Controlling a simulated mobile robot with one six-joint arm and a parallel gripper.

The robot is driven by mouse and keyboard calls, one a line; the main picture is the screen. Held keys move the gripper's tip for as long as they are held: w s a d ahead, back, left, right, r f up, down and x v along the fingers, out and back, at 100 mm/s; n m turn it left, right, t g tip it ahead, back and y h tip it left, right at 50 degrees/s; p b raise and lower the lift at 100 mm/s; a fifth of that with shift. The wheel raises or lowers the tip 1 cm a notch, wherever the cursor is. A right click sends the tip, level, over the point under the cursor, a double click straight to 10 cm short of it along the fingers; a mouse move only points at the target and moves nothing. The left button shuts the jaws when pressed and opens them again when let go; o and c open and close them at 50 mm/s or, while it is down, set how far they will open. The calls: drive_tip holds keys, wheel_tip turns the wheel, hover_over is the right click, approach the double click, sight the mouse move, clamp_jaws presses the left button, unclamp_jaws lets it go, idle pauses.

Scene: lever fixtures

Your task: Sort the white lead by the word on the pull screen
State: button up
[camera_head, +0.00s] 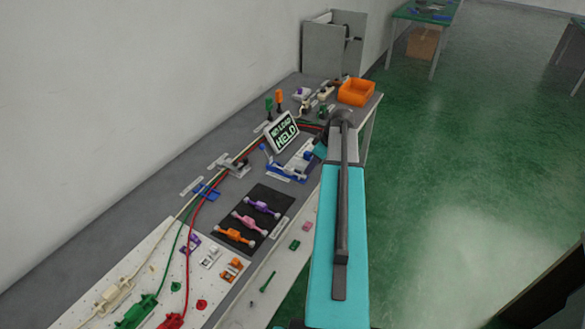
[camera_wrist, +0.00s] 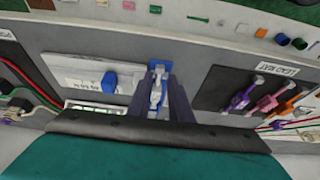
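A small white lead (camera_wrist: 156,92) lies along a blue cradle (camera_wrist: 159,66), between the fingers of my gripper (camera_wrist: 159,76) in the wrist view. The fingers are apart, with blue cradle showing between them; I see no clear grip on the lead. In the head view the blue fixture (camera_head: 284,171) shows beside my arm, which hides my gripper. The tilted pull screen (camera_head: 283,132) stands behind the fixture. Its large green word reads HELD; the smaller line above is hard to read.
A black mat (camera_head: 237,222) holds purple, pink and orange leads. White, green and red cables run along the bench to plugs on a pegboard (camera_head: 85,308) at the front. An orange bin (camera_head: 356,92) stands at the far right end. A grey cabinet (camera_head: 325,48) stands behind.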

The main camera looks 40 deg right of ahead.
sight(304, 176)
drive_tip(key=shift+p+x, duration=1.1)
drive_tip(key=shift+x, duration=1.45)
drive_tip(key=shift+w, duration=0.1)
clamp_jaws()
